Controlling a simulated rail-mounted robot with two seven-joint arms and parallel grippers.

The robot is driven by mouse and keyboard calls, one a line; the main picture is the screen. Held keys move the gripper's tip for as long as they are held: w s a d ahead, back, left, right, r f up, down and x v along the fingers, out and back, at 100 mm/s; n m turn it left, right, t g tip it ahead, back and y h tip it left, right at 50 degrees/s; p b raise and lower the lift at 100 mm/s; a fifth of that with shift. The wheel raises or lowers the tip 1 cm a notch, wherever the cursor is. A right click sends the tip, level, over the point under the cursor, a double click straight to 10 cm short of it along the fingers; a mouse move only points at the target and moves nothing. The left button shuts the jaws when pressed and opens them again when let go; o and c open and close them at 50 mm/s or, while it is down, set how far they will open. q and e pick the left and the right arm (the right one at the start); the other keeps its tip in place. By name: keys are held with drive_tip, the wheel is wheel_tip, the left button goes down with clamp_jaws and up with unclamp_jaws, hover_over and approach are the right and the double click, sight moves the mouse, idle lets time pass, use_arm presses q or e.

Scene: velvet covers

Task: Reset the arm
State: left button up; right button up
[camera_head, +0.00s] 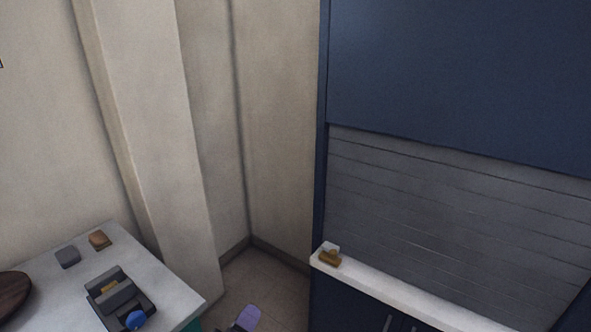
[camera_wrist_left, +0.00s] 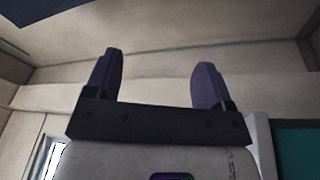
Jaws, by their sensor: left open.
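My left gripper shows only as a purple fingertip (camera_head: 248,317) at the bottom edge of the head view, over the floor between the table and the blue cabinet. In the left wrist view both purple fingers of the left gripper (camera_wrist_left: 158,68) stand wide apart, with nothing between them. The rest of the left arm is mostly out of the head view. My right gripper is in neither view.
A light grey table (camera_head: 180,300) at lower left holds a dark device (camera_head: 122,296) with a blue knob, two small blocks and a dark round object (camera_head: 12,295). A blue cabinet (camera_head: 460,70) stands at right; a small brownish item (camera_head: 330,257) sits on its white ledge.

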use_arm(q)
drive_tip(key=s+a+f+m+g+y+p, duration=0.25)
drive_tip(key=s+a+f+g, duration=0.2)
drive_tip(key=s, duration=0.75)
drive_tip(key=s+a+f+m+g+y+p, duration=0.25)
drive_tip(key=s+f+m+g, duration=0.2)
drive_tip(key=s, duration=0.75)
drive_tip(key=s+a+f+m+g+y+p, duration=0.1)
drive_tip(key=s+a+f+m+g+y, duration=0.35)
drive_tip(key=s, duration=0.85)
wheel_tip(320, 180, up, 38)
drive_tip(key=w+n+h+p, duration=0.1)
drive_tip(key=p, duration=3.7)
drive_tip(key=shift+d+g, duration=0.2)
drive_tip(key=shift+g, duration=0.25)
drive_tip(key=shift+f+n, duration=0.1)
drive_tip(key=shift+n, duration=0.15)
